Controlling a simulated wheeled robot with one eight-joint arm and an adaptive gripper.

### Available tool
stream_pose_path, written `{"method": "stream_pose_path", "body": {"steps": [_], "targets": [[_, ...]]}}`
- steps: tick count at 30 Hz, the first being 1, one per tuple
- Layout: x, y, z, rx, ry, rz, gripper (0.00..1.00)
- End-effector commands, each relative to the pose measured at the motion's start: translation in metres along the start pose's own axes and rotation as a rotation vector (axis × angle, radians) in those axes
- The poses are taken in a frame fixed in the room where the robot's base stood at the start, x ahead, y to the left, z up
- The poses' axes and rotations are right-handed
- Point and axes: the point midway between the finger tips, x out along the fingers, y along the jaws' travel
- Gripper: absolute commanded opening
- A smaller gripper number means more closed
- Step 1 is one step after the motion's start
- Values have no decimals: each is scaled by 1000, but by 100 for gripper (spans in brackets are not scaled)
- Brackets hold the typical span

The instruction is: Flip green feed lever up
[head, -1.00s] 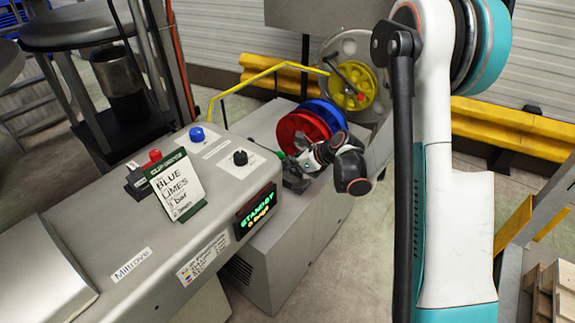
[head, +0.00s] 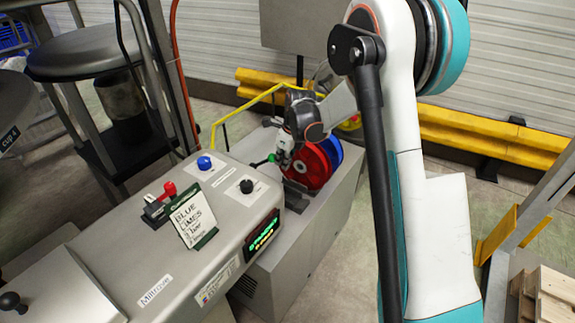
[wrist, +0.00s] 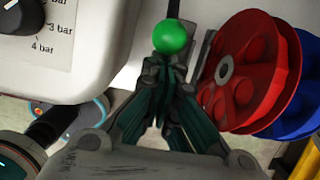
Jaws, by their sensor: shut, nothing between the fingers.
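The green feed lever (wrist: 173,37) shows as a round green ball on a dark stem in the wrist view. In the head view the green knob (head: 271,158) sits at the far end of the grey machine, with its dark stem running left from it. My gripper (wrist: 174,68) is shut and empty, its dark fingertips just below the ball in the wrist view. I cannot tell whether they touch it. In the head view my gripper (head: 283,158) points down beside the knob, in front of the red reel.
A red reel (wrist: 248,70) and a blue reel (wrist: 295,85) stand close to the right of my fingers. The grey machine (head: 235,205) carries a black pressure dial (head: 246,186), a blue button (head: 204,163), a red-handled lever (head: 169,190) and a sign card (head: 193,217).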

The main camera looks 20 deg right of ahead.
Motion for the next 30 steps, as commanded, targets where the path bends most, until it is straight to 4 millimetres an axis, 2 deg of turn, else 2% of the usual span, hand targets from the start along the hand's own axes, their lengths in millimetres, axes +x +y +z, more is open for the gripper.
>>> {"method": "stream_pose_path", "body": {"steps": [1,5,12,30], "targets": [[-6,0,8,-5,33,2,0],[-12,0,17,-4,106,4,0],[-19,-1,28,-2,99,4,0],[-21,-1,35,-3,93,4,0]]}}
